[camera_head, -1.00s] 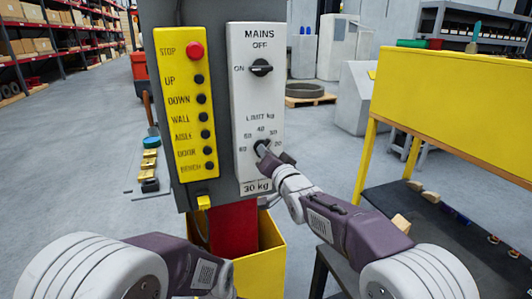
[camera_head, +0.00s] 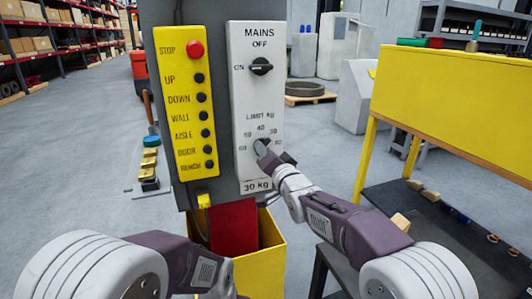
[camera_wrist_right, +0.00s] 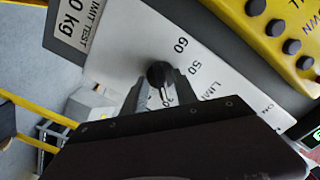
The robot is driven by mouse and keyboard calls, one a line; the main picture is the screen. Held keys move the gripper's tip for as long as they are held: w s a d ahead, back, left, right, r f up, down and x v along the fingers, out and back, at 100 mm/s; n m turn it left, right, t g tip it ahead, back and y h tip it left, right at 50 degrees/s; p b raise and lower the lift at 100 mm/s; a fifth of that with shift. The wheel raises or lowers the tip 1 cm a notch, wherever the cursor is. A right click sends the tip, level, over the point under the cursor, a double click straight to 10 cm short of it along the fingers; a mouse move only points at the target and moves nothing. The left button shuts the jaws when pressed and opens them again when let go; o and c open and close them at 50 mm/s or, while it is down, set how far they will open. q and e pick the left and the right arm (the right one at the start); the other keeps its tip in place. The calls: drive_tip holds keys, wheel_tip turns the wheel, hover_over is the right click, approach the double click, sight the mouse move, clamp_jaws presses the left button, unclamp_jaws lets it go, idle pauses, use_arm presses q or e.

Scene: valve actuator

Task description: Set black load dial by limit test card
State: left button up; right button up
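The black load dial (camera_head: 263,145) sits low on the white control plate, inside an arc of figures from 60 to 20 under "LIMIT kg". My right gripper (camera_head: 261,150) is at the dial and partly covers it. In the right wrist view the black dial knob (camera_wrist_right: 158,73) lies between the two fingertips of my right gripper (camera_wrist_right: 160,78). I cannot tell whether they press on it, nor which figure the dial points to. The limit test card (camera_head: 257,186) below reads "30 kg"; it also shows in the right wrist view (camera_wrist_right: 75,22). My left gripper is out of view.
The black mains switch (camera_head: 261,67) is above the dial. A yellow button strip (camera_head: 184,105) with a red stop button (camera_head: 195,50) is to its left. A yellow bin (camera_head: 262,270) stands below. A yellow-fronted bench (camera_head: 450,100) stands at right.

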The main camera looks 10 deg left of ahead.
drive_tip(key=shift+s+d, duration=0.1)
drive_tip(key=v, duration=0.9)
drive_tip(key=shift+b, duration=0.3)
